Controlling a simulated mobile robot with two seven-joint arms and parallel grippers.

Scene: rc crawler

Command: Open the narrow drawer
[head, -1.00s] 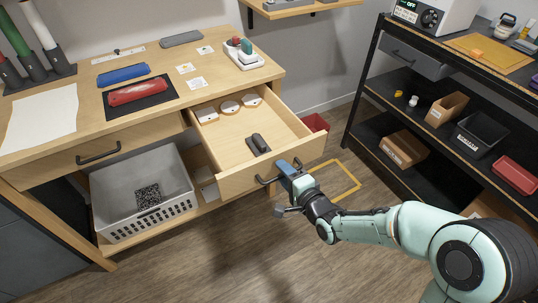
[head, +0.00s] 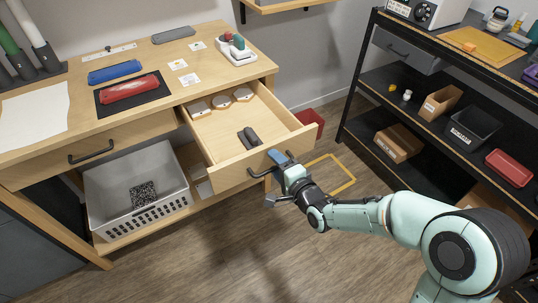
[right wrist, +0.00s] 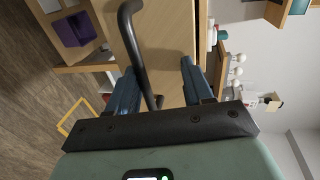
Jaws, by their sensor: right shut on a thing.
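The narrow drawer (head: 213,182) is pulled well out from the right part of the wooden workbench. Its dark bar handle (head: 257,175) is on the front panel, and shows large in the right wrist view (right wrist: 137,52). My right gripper (head: 279,160) is at the right part of this handle, shut on it. In the right wrist view the handle passes between the two blue fingers (right wrist: 158,88). Inside the drawer are several pale round-fronted pieces (head: 221,102) at the back and dark objects (head: 249,137) near the middle. My left gripper is out of view.
A wider shut drawer (head: 135,135) is to the left, above a grey crate (head: 110,185) on the lower shelf. A red bin (head: 311,121) stands behind the open drawer. A black shelf unit (head: 362,78) stands at the right. The floor in front is clear.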

